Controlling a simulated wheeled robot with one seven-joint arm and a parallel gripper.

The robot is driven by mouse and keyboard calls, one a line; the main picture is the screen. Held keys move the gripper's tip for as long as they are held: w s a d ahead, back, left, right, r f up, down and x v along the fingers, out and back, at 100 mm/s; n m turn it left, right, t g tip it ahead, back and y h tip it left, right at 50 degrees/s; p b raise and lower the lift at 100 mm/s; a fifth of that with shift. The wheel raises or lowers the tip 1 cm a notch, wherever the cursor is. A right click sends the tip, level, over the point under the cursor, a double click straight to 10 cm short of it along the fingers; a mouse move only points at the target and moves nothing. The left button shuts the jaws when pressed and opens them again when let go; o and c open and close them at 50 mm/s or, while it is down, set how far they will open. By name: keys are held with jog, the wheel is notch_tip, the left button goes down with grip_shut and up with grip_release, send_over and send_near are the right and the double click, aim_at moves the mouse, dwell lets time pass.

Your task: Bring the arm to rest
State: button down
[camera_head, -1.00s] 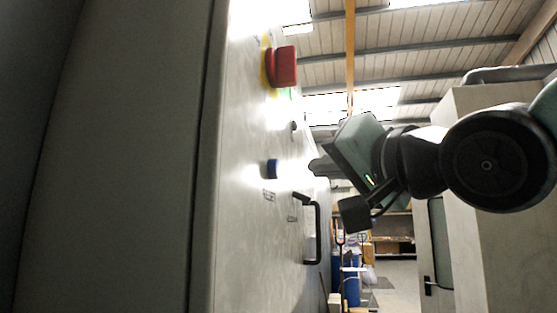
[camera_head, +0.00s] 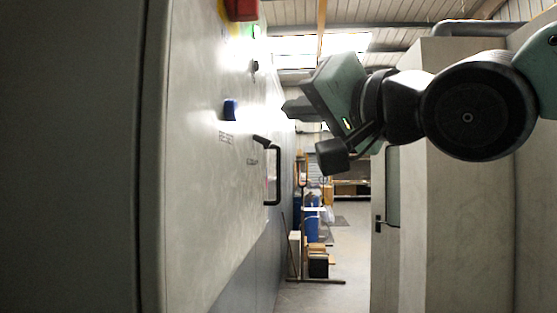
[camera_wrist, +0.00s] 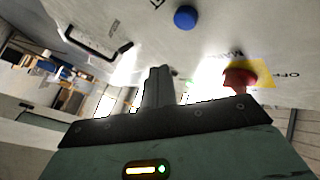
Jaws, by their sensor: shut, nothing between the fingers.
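My gripper (camera_head: 288,108) is at the end of my raised arm in the head view, its fingers pointing left toward the panel (camera_head: 195,180). In the wrist view the fingers (camera_wrist: 158,72) are together and hold nothing. A blue button (camera_head: 230,110) sits on the panel left of the fingertips; it also shows at the top of the wrist view (camera_wrist: 185,17). A red knob (camera_head: 241,9) is higher up, cut by the top edge in the head view; in the wrist view it stands on a yellow plate (camera_wrist: 240,80). The fingers look apart from the panel.
A black handle (camera_head: 277,176) sticks out from the panel below the blue button. A pale cabinet or wall (camera_head: 455,230) stands on the right, with a door (camera_head: 385,200) beside it. An open aisle (camera_head: 335,245) runs between, with blue bins (camera_head: 312,222) further back.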

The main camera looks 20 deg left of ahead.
jog(key=d+f+g+h+b, duration=0.1)
jog(key=d+f+h, duration=0.2)
jog(key=f, duration=0.7)
jog(key=s+d+f+g+h+b, duration=0.1)
jog(key=d+f+h, duration=0.25)
jog(key=f, duration=0.65)
jog(key=d+f+g+h+b, duration=0.1)
jog(key=d+f+h, duration=0.25)
jog(key=f, duration=0.65)
jog(key=s+d+f+n+g+h+b, duration=0.1)
jog(key=s+d+f+n+g+h, duration=0.2)
jog(key=s+d+f, duration=1.2)
notch_tip(320, 180, down, 3)
jog(key=g+h, duration=0.3)
jog(key=g, duration=0.1)
jog(key=shift+s+d+n, duration=0.2)
jog(key=shift+d+n, duration=0.1)
jog(key=shift+d, duration=0.1)
